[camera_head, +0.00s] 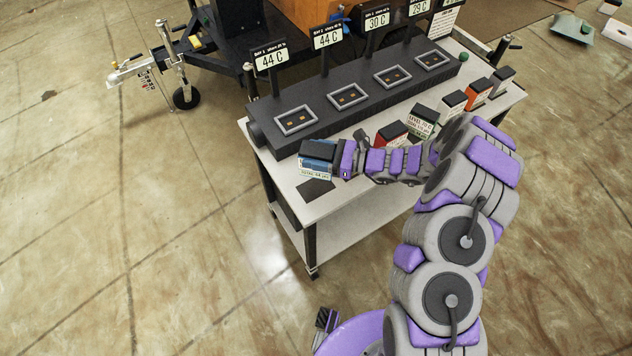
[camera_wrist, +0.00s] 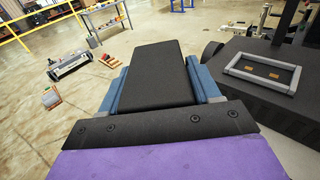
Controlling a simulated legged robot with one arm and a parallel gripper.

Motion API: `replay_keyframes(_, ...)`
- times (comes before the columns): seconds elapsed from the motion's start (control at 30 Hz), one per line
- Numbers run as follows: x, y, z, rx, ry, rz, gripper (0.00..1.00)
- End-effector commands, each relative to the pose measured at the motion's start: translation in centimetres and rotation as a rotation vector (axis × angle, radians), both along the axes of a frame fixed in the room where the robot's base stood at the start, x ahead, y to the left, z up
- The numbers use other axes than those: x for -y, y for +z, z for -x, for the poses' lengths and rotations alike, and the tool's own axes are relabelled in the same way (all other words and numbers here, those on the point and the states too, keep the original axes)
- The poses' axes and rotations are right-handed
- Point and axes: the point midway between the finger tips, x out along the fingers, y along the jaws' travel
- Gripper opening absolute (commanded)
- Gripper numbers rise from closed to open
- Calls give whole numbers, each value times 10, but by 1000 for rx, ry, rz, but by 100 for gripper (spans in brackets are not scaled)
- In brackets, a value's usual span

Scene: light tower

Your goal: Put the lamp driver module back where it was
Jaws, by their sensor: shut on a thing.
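The label is too small to read for a name, so I cannot tell whether this is the lamp driver module.
Temperature signs (camera_head: 327,39) rise behind the bays.

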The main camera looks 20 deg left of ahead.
Motion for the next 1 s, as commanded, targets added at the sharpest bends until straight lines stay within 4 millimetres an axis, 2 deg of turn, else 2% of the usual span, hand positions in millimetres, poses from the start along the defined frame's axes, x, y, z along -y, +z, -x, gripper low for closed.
replay_keyframes(0.27,-3,-46,1,-6,1,3,7)
replay_keyframes(0.47,-2,-59,1,-1,1,-1,7)
replay_keyframes(0.7,-1,-91,0,-2,1,0,7)
replay_keyframes(1.0,-3,-95,0,0,1,1,7)
